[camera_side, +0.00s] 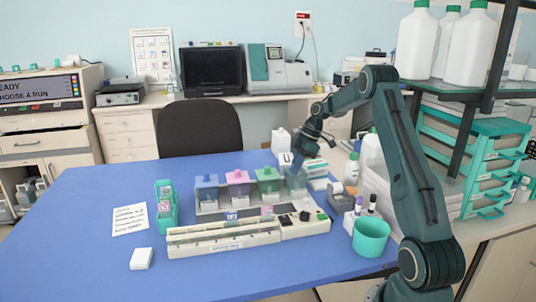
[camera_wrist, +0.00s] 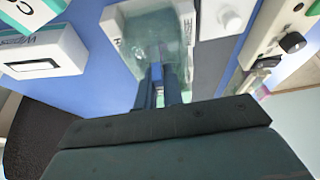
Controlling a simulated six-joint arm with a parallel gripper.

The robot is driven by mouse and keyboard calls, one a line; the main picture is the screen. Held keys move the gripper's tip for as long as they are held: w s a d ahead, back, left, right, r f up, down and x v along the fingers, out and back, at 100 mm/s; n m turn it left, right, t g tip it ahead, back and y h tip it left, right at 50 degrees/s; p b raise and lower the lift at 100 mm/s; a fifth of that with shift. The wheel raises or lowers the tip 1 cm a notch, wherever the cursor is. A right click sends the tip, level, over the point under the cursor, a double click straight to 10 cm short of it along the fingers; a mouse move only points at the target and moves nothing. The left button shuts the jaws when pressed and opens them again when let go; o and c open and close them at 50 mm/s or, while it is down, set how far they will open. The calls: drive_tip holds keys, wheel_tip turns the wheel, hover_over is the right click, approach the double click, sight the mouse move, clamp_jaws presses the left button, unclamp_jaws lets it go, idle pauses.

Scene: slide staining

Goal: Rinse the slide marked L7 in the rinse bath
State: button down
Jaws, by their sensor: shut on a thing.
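My gripper (camera_wrist: 166,86) is shut on a slide, of which only a thin part (camera_wrist: 162,52) shows beyond the fingertips in the wrist view. Its mark cannot be read. The slide points into a clear bath (camera_wrist: 125,32) with pale teal contents, and seems at least partly inside it. How deep it is, I cannot tell. In the side view my gripper (camera_side: 297,166) is right above this clear, open bath (camera_side: 296,184), at the right end of the jar row. The slide itself cannot be made out there.
A long cream tray (camera_side: 222,241) lies in front. A green slide holder (camera_side: 166,206) stands left. A teal cup (camera_side: 371,237) is at right. The table's left is largely clear.

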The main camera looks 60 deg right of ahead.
drive_tip(key=shift+r, duration=4.65)
